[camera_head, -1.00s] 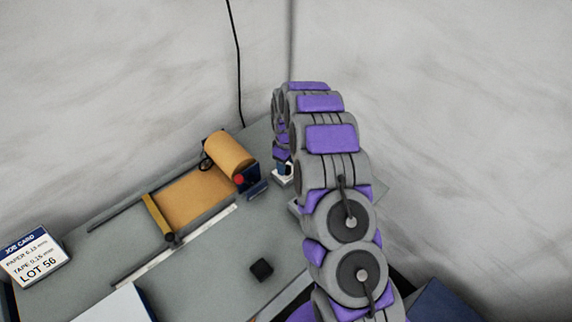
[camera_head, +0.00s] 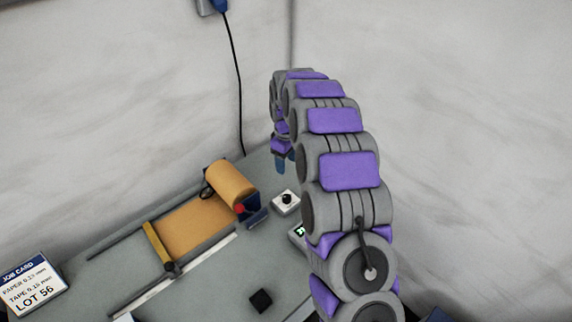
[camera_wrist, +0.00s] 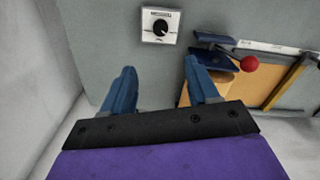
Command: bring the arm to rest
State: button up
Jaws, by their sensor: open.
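My gripper (camera_wrist: 160,90) is open in the wrist view, its two blue fingers apart with nothing between them. In the head view my gripper (camera_head: 284,163) hangs at the far end of my purple and grey arm, above the bench, and only part of it shows. A small white box with a black knob (camera_head: 286,202) stands on the bench just below it. The knob box also shows beyond the fingertips in the wrist view (camera_wrist: 160,26). My gripper is apart from it.
A job card (camera_head: 30,285) stands at left. A small black block (camera_head: 261,300) sits near the front. A cable (camera_head: 238,90) hangs on the wall.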

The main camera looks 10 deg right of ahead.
dwell(0.4)
jog(key=s+r+m+b, duration=0.1)
jog(key=s+r, duration=0.3)
jog(key=s, duration=0.4)
jog(key=s+a+r+m+g, duration=0.1)
jog(key=s+r+m, duration=0.15)
jog(key=s, duration=0.55)
jog(key=s+r+m+b, duration=0.1)
jog(key=s+r, duration=0.3)
jog(key=s, duration=0.4)
jog(key=s+f+m+b, duration=0.1)
jog(key=s+m, duration=0.3)
jog(key=s, duration=1.9)
jog(key=shift+d+f+m+g, duration=0.35)
jog(key=shift+d+g, duration=0.05)
